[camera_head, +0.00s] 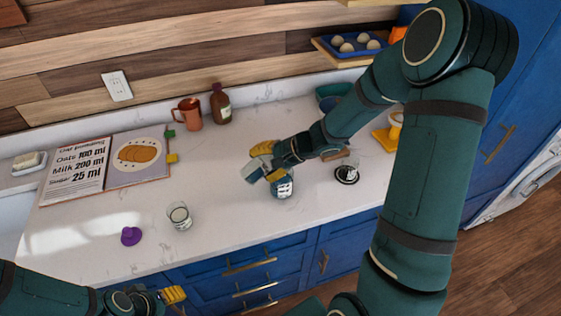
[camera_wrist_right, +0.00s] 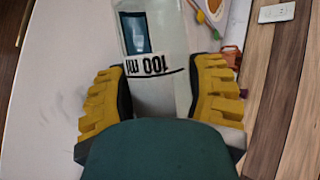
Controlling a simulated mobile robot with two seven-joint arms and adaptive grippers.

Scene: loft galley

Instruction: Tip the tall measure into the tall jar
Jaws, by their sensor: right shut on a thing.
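My right gripper (camera_head: 267,161) is shut on a pale, clear tall measure (camera_head: 251,170), which is tilted toward the left in the head view. In the right wrist view the measure (camera_wrist_right: 172,88) sits between the yellow finger pads, with a "100 ml" label facing the camera and a blue patch showing at its far end. A bluish jar with white lettering (camera_head: 283,187) stands on the counter just below and right of the measure, partly covered by the gripper. I cannot tell whether anything pours. My left gripper (camera_head: 172,295) shows only partly at the bottom left.
A small glass (camera_head: 179,216) and a purple item (camera_head: 130,236) stand on the front left counter. A dark round container (camera_head: 346,173) is right of the jar. Behind are a recipe book (camera_head: 137,160), copper mug (camera_head: 188,113) and brown bottle (camera_head: 220,104). The left-centre counter is clear.

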